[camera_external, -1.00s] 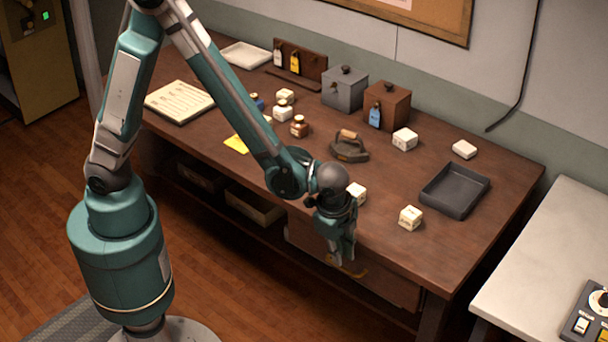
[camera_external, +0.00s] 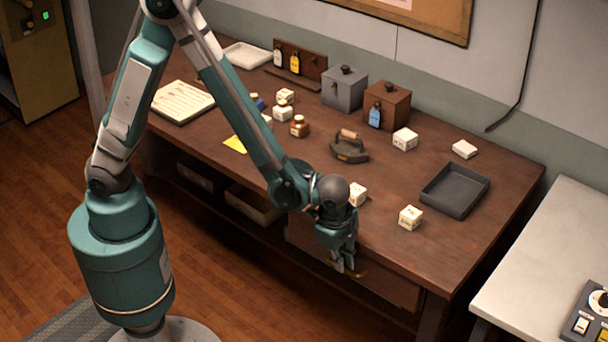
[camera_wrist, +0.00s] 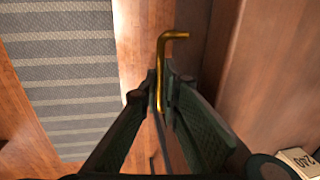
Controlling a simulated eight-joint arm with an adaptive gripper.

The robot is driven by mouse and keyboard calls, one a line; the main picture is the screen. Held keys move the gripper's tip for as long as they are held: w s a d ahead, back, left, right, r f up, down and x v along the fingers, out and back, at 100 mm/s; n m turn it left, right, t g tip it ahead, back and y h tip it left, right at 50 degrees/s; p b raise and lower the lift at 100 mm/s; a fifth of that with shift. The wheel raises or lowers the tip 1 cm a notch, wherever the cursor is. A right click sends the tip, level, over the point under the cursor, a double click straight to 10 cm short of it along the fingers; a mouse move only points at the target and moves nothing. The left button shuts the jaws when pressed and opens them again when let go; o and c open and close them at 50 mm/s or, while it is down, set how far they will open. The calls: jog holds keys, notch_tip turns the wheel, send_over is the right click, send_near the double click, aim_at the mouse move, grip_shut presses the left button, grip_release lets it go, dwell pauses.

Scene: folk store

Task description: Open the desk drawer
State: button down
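The desk drawer (camera_external: 385,287) is a wide brown front under the desk's near right edge. It looks shut or nearly so in the external view. Its brass handle (camera_wrist: 163,62) is a bent bar, clear in the wrist view. My gripper (camera_external: 346,268) points down in front of the drawer, at the handle. In the wrist view, my gripper's fingertips (camera_wrist: 161,88) stand on either side of the bar, close together, and appear shut on it. The bar's upper end and its bend toward the drawer front show beyond the fingers.
The desktop (camera_external: 305,185) overhangs the drawer, with white cubes (camera_external: 410,217), a grey tray (camera_external: 455,190) and an iron (camera_external: 349,147) on it. A pale table (camera_external: 550,250) stands at the right. The floor in front of the desk is clear, with a striped mat (camera_wrist: 65,75).

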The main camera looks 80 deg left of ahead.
jog(key=s+d+b, duration=0.2)
jog(key=s+d, duration=1.8)
jog(key=shift+s+d+b, duration=0.2)
jog(key=shift+s+b, duration=0.05)
jog(key=shift+b, duration=0.05)
jog(key=c, duration=2.9)
grip_release()
jog(key=shift+o, duration=0.2)
jog(key=shift+r, duration=0.15)
notch_tip(320, 180, up, 12)
jog(key=s+d, duration=0.1)
jog(key=shift+s+d+f, duration=0.25)
jog(key=shift+d, duration=0.05)
jog(key=shift+a, duration=0.1)
